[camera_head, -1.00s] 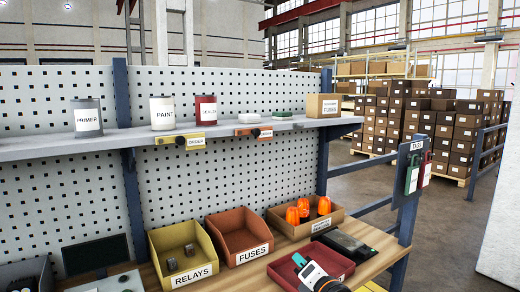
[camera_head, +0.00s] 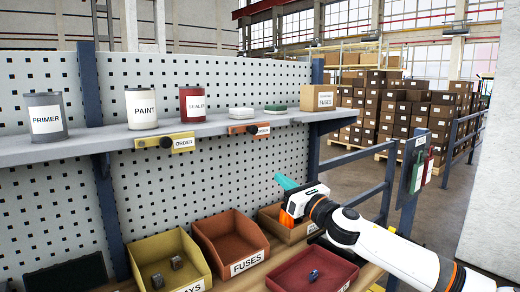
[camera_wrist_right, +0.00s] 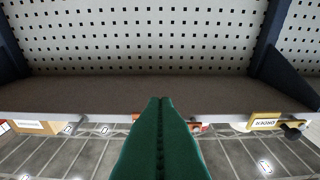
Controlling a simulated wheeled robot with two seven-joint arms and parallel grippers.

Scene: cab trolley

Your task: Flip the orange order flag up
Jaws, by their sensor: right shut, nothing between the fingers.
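The orange order flag (camera_head: 248,127) is a flat tab with a black knob, lying against the front edge of the grey shelf (camera_head: 200,131). A similar yellow flag (camera_head: 166,141) with a black knob is to its left. My right gripper (camera_head: 285,181) is shut and empty, its teal fingers pointing up and left, below the shelf and apart from both flags. In the right wrist view the shut fingers (camera_wrist_right: 160,105) point at the shelf; the orange flag (camera_wrist_right: 196,128) is mostly hidden behind them, and the yellow flag (camera_wrist_right: 266,121) shows upside down at right. My left gripper is not in view.
Paint cans, including a white one (camera_head: 142,108), and a fuses box (camera_head: 318,98) stand on the shelf. Below are a yellow bin (camera_head: 150,248), a red fuses bin (camera_head: 228,225) and a dark red tray (camera_head: 330,264). A blue post (camera_head: 313,150) stands right of the orange flag.

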